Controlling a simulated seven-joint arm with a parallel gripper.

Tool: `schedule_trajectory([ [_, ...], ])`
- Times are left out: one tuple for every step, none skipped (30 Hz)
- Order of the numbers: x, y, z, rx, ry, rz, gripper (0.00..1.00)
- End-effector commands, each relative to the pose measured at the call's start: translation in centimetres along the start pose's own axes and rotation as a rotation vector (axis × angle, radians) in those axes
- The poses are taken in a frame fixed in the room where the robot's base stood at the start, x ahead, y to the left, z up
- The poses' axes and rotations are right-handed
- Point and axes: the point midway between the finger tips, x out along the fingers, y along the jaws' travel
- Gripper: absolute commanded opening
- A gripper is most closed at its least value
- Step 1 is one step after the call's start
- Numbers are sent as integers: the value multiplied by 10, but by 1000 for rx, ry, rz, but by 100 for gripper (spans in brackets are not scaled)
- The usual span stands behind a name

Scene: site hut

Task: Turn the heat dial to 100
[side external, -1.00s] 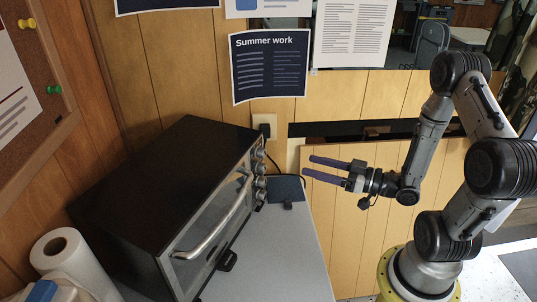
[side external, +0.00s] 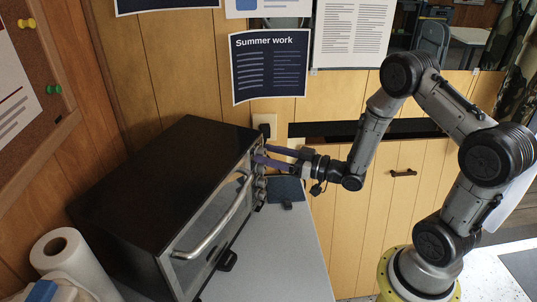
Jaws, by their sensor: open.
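A black toaster oven (side external: 160,185) stands on the grey counter, with its glass door and silver handle (side external: 215,225) facing right. A column of small grey knobs (side external: 260,183) runs down the far end of its front. My gripper (side external: 262,156) is at the upper knobs, its two purple-blue fingers pointing left at the panel. The fingers are parted and overlap the upper knobs in this view. I cannot tell whether they touch or straddle a knob. Dial markings are too small to read, and which knob is the heat dial cannot be made out.
A dark blue pad (side external: 286,188) lies on the counter (side external: 285,255) beside the knobs. A wall socket (side external: 265,124) with a plug is behind the oven. A paper roll (side external: 70,262) stands at the front left. The counter right of the oven is mostly clear.

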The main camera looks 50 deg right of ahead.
Motion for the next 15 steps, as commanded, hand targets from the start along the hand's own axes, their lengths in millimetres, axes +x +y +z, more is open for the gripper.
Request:
schedule_trajectory([
  [2,-1,0,0,0,-1,66],
  [3,-1,0,1,0,-1,66],
  [4,0,0,1,0,-1,66],
  [4,0,0,1,0,0,66],
  [4,0,0,1,0,0,66],
  [4,0,0,1,0,0,66],
  [4,0,0,1,0,0,66],
  [4,0,0,1,0,0,66],
  [4,0,0,1,0,0,66],
  [4,0,0,1,0,0,66],
  [4,0,0,1,0,0,63],
  [4,0,0,1,0,0,55],
  [4,0,0,1,0,0,50],
  [4,0,0,1,0,0,45],
  [4,0,0,1,0,0,37],
])
